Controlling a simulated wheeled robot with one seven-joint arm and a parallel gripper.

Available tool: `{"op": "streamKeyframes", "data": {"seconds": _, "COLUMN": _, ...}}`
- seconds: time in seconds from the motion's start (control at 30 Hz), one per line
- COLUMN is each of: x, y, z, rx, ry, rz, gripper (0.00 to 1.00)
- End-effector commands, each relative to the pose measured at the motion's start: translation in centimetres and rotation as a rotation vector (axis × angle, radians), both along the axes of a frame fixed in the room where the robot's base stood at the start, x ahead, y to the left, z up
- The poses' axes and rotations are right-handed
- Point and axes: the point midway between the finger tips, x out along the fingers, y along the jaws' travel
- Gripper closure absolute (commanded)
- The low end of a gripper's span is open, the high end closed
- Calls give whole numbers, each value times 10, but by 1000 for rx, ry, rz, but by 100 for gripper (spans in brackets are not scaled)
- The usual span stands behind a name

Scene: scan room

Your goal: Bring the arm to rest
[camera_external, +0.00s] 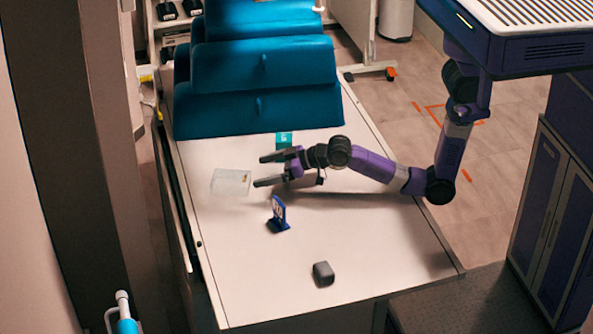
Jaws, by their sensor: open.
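My gripper (262,171) is open and empty, with its two dark fingers spread and pointing left. It is over the white table top (370,238), in the middle of the view. My purple arm reaches in from the upper right and bends low at the elbow. A clear box (231,182) is just left of the fingertips.
A dark grey rounded block (323,273) lies near the table's front edge. Blue cushions (262,62) fill the table's far end. Dark cabinets (560,210) stand at the right. The right part of the table top is clear.

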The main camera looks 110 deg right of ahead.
Motion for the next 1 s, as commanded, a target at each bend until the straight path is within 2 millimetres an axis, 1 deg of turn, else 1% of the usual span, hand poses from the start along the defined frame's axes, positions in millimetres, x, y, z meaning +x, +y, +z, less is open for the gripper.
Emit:
{"op": "streamKeyframes", "data": {"seconds": 0.63, "x": 0, "y": 0, "z": 2, "rx": -4, "ry": -8, "rz": 0, "gripper": 1}}
{"op": "streamKeyframes", "data": {"seconds": 0.73, "x": 4, "y": -1, "z": 13, "rx": -22, "ry": -48, "rz": 4, "gripper": 1}}
{"op": "streamKeyframes", "data": {"seconds": 0.77, "x": 5, "y": -1, "z": 20, "rx": -31, "ry": -70, "rz": 6, "gripper": 1}}
{"op": "streamKeyframes", "data": {"seconds": 0.87, "x": 7, "y": 2, "z": 48, "rx": -69, "ry": -161, "rz": 17, "gripper": 1}}
{"op": "streamKeyframes", "data": {"seconds": 0.9, "x": 2, "y": 6, "z": 54, "rx": -85, "ry": -195, "rz": 24, "gripper": 1}}
{"op": "streamKeyframes", "data": {"seconds": 1.0, "x": -16, "y": 22, "z": 61, "rx": -119, "ry": -259, "rz": 50, "gripper": 1}}
